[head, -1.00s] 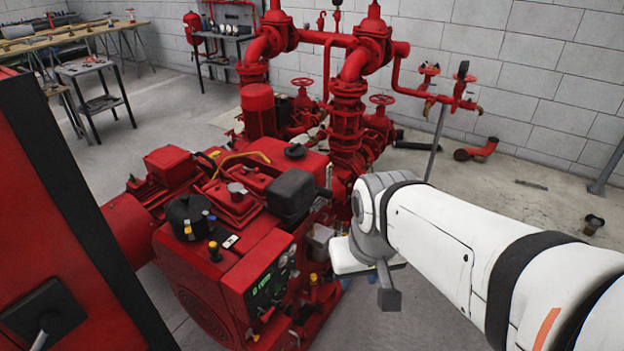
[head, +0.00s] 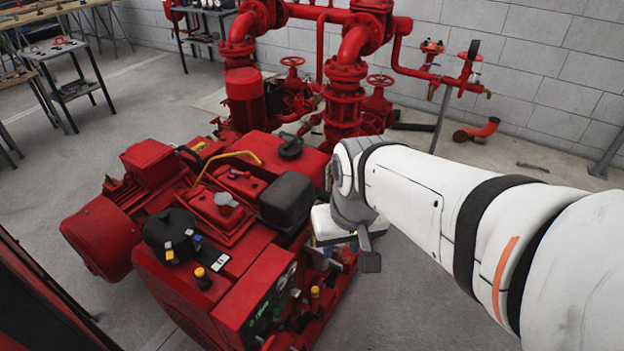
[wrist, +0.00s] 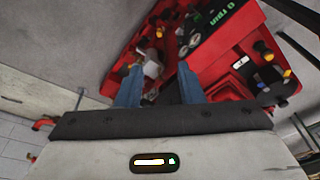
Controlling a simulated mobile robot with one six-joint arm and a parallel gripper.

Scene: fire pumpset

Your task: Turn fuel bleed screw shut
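The red pumpset engine (head: 190,290) stands in the lower middle of the head view, with its control panel (head: 270,305) facing the lower right. I cannot pick out the fuel bleed screw for certain; small fittings beside the panel are partly hidden by my arm. My gripper (wrist: 160,80) shows two blue fingers spread apart in the wrist view, with nothing seen held between them. A small pale fitting (wrist: 151,68) on the engine side lies beyond the fingertips, seemingly apart from them. In the head view the gripper is at the engine's right side, its fingertips mostly hidden.
Yellow-topped knobs (head: 203,277) stick up from the engine. A black box-like part (head: 287,200) rises beside my wrist. Red pipes and valves (head: 345,95) stand behind. Floor right of the engine (head: 430,290) is clear. A work table (head: 70,80) is at the far left.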

